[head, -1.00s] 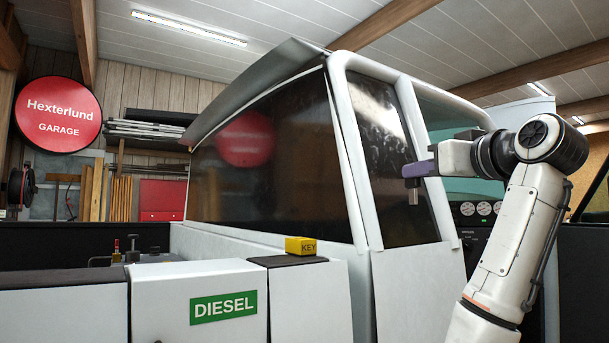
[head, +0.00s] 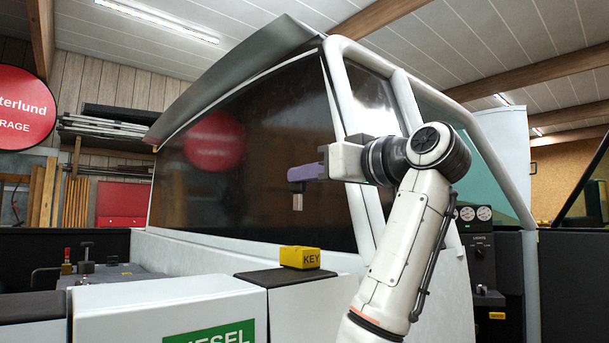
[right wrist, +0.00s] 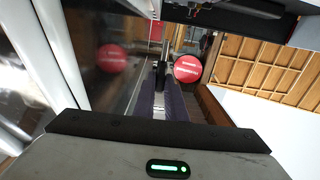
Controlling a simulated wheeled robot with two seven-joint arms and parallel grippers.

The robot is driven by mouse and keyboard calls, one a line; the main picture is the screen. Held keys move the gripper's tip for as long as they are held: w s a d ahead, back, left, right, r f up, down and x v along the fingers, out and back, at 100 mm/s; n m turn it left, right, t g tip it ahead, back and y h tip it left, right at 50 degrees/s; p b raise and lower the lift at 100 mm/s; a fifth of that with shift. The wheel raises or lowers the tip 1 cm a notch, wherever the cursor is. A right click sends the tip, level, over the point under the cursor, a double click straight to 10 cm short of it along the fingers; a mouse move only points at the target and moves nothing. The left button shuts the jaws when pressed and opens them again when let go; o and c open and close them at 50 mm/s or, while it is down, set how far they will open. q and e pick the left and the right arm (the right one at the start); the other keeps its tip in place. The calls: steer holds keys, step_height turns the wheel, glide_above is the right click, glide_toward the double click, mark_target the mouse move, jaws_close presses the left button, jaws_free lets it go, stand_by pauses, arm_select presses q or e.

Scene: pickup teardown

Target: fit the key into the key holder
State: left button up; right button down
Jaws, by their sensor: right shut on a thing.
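The yellow key holder (head: 300,257), marked KEY, sits on a dark ledge (head: 298,274) beside the white cab. My right gripper (head: 296,184) has purple fingers and is shut on a small grey metal piece, apparently the key (head: 297,202). The key hangs down from the fingertips, apart from the holder and above it in the head view. How far it is from the holder in depth I cannot tell. In the right wrist view the purple fingers (right wrist: 160,95) point away from the camera, with a thin metal part at their tips. My left gripper is not in view.
The cab's dark window (head: 255,165) and white side stand close behind my right gripper. A white box with a green DIESEL sign (head: 212,334) is at the lower left. A dark control panel (head: 481,262) with gauges is at the right.

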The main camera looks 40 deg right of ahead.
mark_target(300, 208)
step_height(300, 208, down, 2)
steer(key=shift+f+b, duration=0.1)
steer(key=shift+b, duration=0.6)
steer(key=shift+f+b, duration=0.45)
steer(key=shift+f, duration=0.1)
steer(key=shift+f+b, duration=0.95)
steer(key=shift+f, duration=0.25)
steer(key=shift+w+f+b, duration=0.1)
steer(key=shift+f+b, duration=0.55)
steer(key=shift+f, duration=0.25)
steer(key=shift+f+b, duration=0.6)
steer(key=shift+f, duration=0.1)
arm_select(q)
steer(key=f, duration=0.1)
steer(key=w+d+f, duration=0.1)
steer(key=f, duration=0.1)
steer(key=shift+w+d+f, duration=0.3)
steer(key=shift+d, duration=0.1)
arm_select(e)
steer(key=c, duration=1.7)
jaws_free()
